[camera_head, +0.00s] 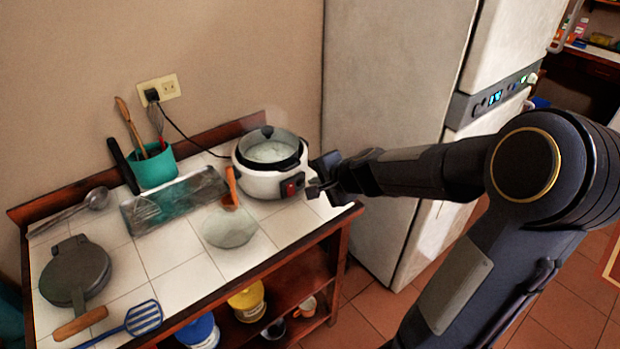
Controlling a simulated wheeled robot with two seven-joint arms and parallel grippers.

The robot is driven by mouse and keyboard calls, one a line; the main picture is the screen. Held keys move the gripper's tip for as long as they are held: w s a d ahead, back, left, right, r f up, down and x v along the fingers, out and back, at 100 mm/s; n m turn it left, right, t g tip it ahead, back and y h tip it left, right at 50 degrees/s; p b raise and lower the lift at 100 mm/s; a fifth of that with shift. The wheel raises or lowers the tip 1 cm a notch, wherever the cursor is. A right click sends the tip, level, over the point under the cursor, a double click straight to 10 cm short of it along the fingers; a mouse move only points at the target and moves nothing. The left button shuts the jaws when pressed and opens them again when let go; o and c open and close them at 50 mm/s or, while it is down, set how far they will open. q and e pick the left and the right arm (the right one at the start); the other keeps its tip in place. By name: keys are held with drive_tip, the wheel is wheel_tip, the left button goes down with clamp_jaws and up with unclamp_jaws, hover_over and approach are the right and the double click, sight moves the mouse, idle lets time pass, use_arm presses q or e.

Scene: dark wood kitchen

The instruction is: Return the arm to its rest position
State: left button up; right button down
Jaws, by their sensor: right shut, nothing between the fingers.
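My right arm comes in from the right and reaches left across the front of the fridge. Its gripper (315,181) is shut and empty, close to the right side of the white rice cooker (262,183). I cannot tell whether the gripper touches the cooker. The cooker has a glass lid with a black knob and a red switch on its front. My left gripper is not in view.
The tiled table (182,247) also holds a teal utensil pot (153,167), a grater tray (174,200), a round glass lid (229,228), a waffle iron (75,272) and a blue slotted spatula (143,318). The fridge (390,110) stands right of the table.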

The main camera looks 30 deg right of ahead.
drive_tip(key=shift+s+r, duration=0.35)
drive_tip(key=shift+r, duration=0.05)
